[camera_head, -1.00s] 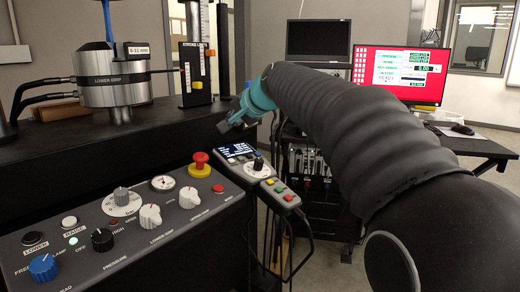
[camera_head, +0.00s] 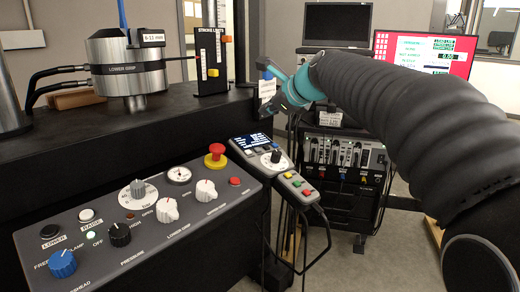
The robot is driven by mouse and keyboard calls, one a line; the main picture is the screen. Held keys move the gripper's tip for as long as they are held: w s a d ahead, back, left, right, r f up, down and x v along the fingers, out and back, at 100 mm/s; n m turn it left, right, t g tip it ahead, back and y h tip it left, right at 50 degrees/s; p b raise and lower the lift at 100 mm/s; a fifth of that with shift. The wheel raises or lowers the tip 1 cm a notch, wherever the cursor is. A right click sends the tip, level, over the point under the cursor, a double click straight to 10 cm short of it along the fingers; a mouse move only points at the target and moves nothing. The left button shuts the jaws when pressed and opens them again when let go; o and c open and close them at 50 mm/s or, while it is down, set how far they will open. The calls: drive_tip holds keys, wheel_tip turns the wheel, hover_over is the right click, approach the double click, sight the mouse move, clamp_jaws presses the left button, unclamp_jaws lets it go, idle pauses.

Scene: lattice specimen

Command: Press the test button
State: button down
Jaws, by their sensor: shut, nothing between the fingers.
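My gripper (camera_head: 270,109) is at the end of the teal wrist, shut and empty. It hangs above and behind the small control unit (camera_head: 262,152), which has a lit display and a round dial. The large sloped panel (camera_head: 120,262) carries a red mushroom button (camera_head: 216,154) on a yellow base, a small red button (camera_head: 235,181), a black button (camera_head: 49,231) and a white button (camera_head: 87,214). No readable label marks a test button. My gripper appears apart from all buttons.
The lower grip cylinder (camera_head: 122,66) and the stroke limits post (camera_head: 212,60) stand on the black bench at left. A rack of equipment (camera_head: 345,170) stands behind my arm. A red-screened monitor (camera_head: 440,52) is at right. Cables hang below the handset.

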drive_tip(key=shift+f, duration=0.1)
idle(0.3)
drive_tip(key=b, duration=0.6)
approach(253, 145)
drive_tip(key=w+a, duration=0.2)
drive_tip(key=w, duration=0.1)
drive_tip(key=shift+a, duration=0.1)
drive_tip(key=shift+w+a+f+b, duration=0.15)
drive_tip(key=shift+f+b, duration=0.1)
drive_tip(key=shift+f, duration=0.15)
drive_tip(key=shift+w+a+f+b, duration=0.1)
drive_tip(key=shift+f+b, duration=0.15)
drive_tip(key=shift+f, duration=0.1)
drive_tip(key=shift+f, duration=0.1)
drive_tip(key=shift+f, duration=0.3)
drive_tip(key=shift+w+a+f, duration=0.1)
drive_tip(key=shift+f, duration=0.3)
idle(1.1)
drive_tip(key=shift+r, duration=0.1)
drive_tip(key=shift+r+p, duration=0.65)
drive_tip(key=shift+r, duration=0.05)
